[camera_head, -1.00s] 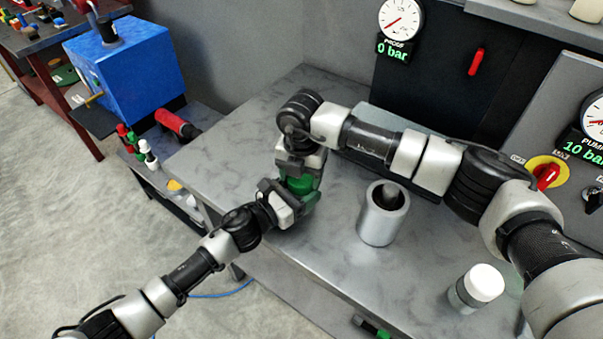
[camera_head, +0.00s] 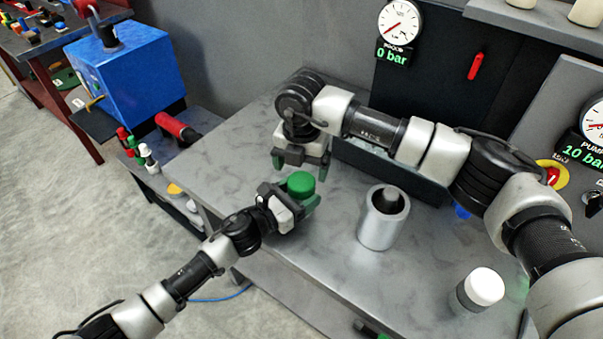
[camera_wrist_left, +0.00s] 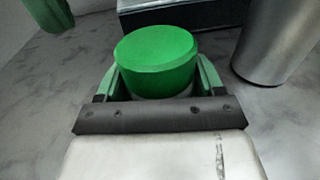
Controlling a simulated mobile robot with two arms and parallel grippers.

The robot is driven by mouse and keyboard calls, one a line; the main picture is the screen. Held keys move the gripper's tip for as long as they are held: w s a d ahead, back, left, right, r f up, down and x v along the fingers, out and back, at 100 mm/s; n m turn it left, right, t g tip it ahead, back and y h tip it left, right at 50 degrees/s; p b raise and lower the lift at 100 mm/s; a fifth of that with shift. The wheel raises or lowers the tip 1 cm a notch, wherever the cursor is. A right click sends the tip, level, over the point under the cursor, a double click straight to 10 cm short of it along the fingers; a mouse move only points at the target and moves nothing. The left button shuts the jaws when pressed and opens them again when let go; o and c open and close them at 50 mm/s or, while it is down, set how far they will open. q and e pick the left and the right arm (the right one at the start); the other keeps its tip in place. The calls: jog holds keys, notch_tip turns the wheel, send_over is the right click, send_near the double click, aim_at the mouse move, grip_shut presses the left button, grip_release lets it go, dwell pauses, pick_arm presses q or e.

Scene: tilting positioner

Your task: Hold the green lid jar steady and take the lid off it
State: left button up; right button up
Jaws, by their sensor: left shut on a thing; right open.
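The green lid jar stands at the near left part of the grey bench; its green lid (camera_head: 300,183) sits on top. The lid also fills the middle of the left wrist view (camera_wrist_left: 155,52). My left gripper (camera_head: 302,204) is shut on the green lid jar from the side, below the lid. The jar's body is mostly hidden by the gripper and lid. My right gripper (camera_head: 299,168) is open and empty, pointing down just above and behind the lid, apart from it.
A white-lidded jar (camera_head: 484,287) stands at the front right. A dark low tray (camera_head: 400,176) lies behind my right arm. The bench's front edge runs close by the green lid jar.

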pick_arm(q)
jog(key=o, duration=1.8)
